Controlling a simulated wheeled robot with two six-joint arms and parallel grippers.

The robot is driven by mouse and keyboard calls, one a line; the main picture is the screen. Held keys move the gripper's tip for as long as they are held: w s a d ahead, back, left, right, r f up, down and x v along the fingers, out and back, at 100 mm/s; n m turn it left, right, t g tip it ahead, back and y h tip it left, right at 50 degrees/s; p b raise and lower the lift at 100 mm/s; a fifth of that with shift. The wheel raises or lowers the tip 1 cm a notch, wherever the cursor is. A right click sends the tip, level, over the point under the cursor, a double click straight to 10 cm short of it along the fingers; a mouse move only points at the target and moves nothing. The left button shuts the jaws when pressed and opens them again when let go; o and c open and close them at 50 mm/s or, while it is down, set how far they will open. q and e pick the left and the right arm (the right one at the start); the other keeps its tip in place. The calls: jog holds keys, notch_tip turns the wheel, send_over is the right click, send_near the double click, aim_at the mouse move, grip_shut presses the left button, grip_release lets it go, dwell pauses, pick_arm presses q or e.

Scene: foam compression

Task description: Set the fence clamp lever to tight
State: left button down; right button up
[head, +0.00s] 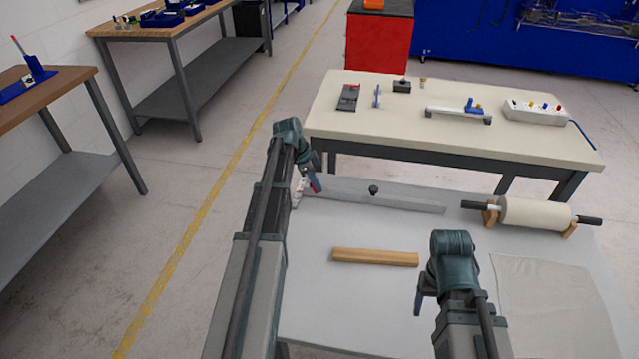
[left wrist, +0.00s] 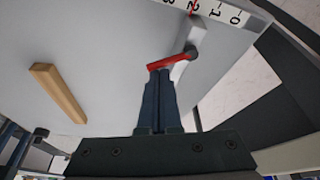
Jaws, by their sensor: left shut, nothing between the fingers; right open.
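The fence (head: 400,202) is a long grey bar lying across the far part of the pale work table. Its clamp lever (left wrist: 168,63) is red with a dark pivot (left wrist: 190,52), near a white scale (left wrist: 216,11) with black numbers. My left gripper (head: 316,187) is at the fence's left end. In the left wrist view its shut fingertips (left wrist: 160,74) are right at the red lever, near its free end; I cannot tell whether they touch. No lever markings are readable. My right gripper (head: 419,298) is open and empty over the table's near part.
A wooden strip (head: 375,257) lies in the middle of the table. A dark knob (head: 374,189) stands at the fence. A cream roll (head: 535,214) on wooden supports and a pale sheet (head: 545,285) are at the right. Another bench (head: 450,145) stands behind.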

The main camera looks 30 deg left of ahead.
pick_arm(q)
jog(key=shift+a+m, duration=0.15)
jog(key=shift+m, duration=0.35)
jog(key=shift+s+a, duration=0.15)
jog(key=shift+s, duration=0.15)
jog(key=shift+w, duration=0.15)
jog(key=shift+w+a, duration=0.4)
jog(key=shift+w, duration=0.2)
jog(key=shift+d, duration=0.1)
